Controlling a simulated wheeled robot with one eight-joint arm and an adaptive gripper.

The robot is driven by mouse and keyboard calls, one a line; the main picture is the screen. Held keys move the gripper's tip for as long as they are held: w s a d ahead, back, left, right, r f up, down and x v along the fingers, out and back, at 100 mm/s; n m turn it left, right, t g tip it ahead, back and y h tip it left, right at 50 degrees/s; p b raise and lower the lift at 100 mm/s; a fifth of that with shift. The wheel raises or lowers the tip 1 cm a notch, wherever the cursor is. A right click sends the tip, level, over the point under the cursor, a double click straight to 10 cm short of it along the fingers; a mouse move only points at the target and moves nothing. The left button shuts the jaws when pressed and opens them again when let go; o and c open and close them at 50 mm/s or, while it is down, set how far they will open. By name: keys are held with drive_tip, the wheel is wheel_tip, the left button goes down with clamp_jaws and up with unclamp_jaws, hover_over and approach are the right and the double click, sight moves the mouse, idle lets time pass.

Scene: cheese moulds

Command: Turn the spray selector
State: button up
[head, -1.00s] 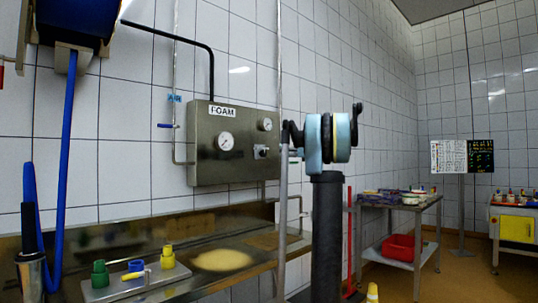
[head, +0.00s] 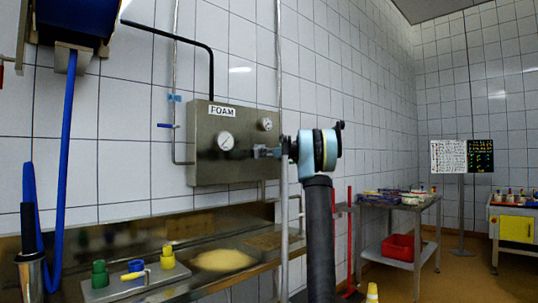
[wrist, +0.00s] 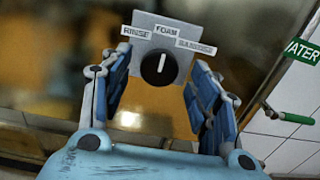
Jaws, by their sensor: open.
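The spray selector (wrist: 158,70) is a round black knob with a pale pointer line, on a grey plate marked RINSE, FOAM and SANITISE. The line points up, roughly toward FOAM. My gripper (wrist: 160,84) is open, with one blue-padded finger on each side of the knob in the wrist view. I see no clear contact. In the head view my gripper (head: 265,152) is at the right part of the steel FOAM panel (head: 205,172), and it covers the selector there.
Two gauges (head: 225,141) sit on the panel. A green-handled WATER valve (wrist: 297,118) is at the right in the wrist view. A steel counter (head: 210,278) with a tray of coloured nozzles runs below. A vertical pipe (head: 281,70) stands just right of the panel.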

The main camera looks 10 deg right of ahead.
drive_tip(key=shift+w+a, duration=0.25)
drive_tip(key=shift+w, duration=0.1)
drive_tip(key=c, duration=1.1)
drive_tip(key=shift+d+r+n, duration=0.1)
drive_tip(key=shift+n, duration=2.1)
drive_tip(key=shift+d+r+n, duration=0.1)
drive_tip(key=shift+n, duration=2.1)
drive_tip(key=shift+o, duration=0.2)
drive_tip(key=shift+w, duration=0.1)
